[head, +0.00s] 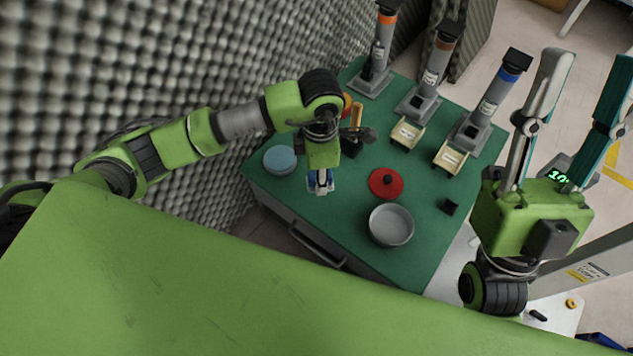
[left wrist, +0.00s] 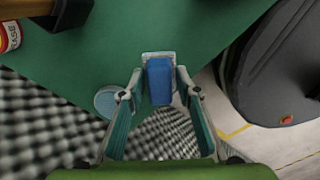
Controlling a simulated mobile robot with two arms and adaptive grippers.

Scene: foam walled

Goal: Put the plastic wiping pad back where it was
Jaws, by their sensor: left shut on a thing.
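The blue plastic wiping pad (left wrist: 158,85) is between the two fingertips of my left gripper (left wrist: 160,95) in the left wrist view. My left gripper is shut on it. A pale grey-white plate-like piece (left wrist: 150,55) shows at the pad's far end; I cannot tell whether it is part of the pad or a holder under it. In the head view my left gripper (head: 321,184) is over the near left part of the green table (head: 340,215), with a bit of blue and white at its tips. My right gripper (head: 580,95) is raised off the table's right side, fingers wide apart and empty.
A pale blue disc (head: 280,160) lies left of my left gripper. A red lid (head: 378,187) and a grey pot (head: 391,226) stand to its right. Small wooden trays (head: 450,157) and tall grey stands (head: 484,110) line the far side. A foam wall (head: 200,60) borders the left.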

